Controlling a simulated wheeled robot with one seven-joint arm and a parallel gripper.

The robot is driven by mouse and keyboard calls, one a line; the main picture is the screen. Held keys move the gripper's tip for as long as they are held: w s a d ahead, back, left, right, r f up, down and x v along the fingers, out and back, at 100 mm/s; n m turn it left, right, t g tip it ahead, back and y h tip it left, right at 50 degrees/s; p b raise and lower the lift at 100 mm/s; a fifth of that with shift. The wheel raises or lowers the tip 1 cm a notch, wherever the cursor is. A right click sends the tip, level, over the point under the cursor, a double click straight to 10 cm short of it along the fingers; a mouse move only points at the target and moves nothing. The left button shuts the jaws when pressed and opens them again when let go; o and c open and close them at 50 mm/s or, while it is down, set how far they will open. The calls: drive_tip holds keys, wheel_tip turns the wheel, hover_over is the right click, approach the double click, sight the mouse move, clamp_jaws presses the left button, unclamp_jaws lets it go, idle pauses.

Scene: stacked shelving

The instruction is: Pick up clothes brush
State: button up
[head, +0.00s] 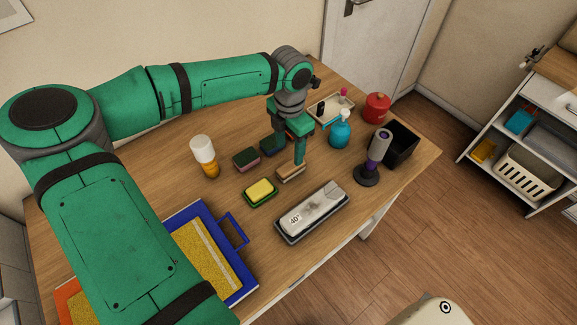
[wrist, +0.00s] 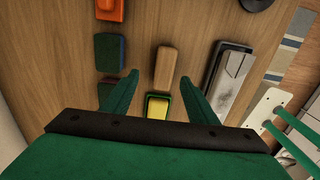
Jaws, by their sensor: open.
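The clothes brush appears to be the light wooden block (head: 291,172) on the table, with a darker underside. In the wrist view the brush (wrist: 165,66) lies lengthwise, between and slightly beyond my fingertips. My gripper (head: 294,158) is open above the brush in the head view, pointing down. In the wrist view my gripper (wrist: 158,78) shows its two green fingers spread apart with nothing between them that is held. One finger partly covers the brush in the head view. I cannot tell the exact height of the fingertips above it.
A yellow-green sponge (head: 260,192) lies close to the brush. Dark sponges (head: 246,158) sit left of it, and a grey tray with a pale item (head: 312,212) sits in front.

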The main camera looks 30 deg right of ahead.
sight(291, 165)
drive_tip(key=shift+s+d+f, duration=0.1)
drive_tip(key=shift+s+f, duration=0.1)
drive_tip(key=shift+f, duration=0.4)
drive_tip(key=shift+s+d+f, duration=0.1)
drive_tip(key=shift+s+f, duration=0.05)
drive_tip(key=shift+f, duration=0.4)
drive_tip(key=shift+s+a+f, duration=0.1)
drive_tip(key=shift+f, duration=1.25)
drive_tip(key=shift+a+f, duration=0.1)
drive_tip(key=shift+f, duration=1.25)
drive_tip(key=c, duration=1.2)
drive_tip(key=shift+o, duration=0.2)
drive_tip(key=shift+r, duration=0.1)
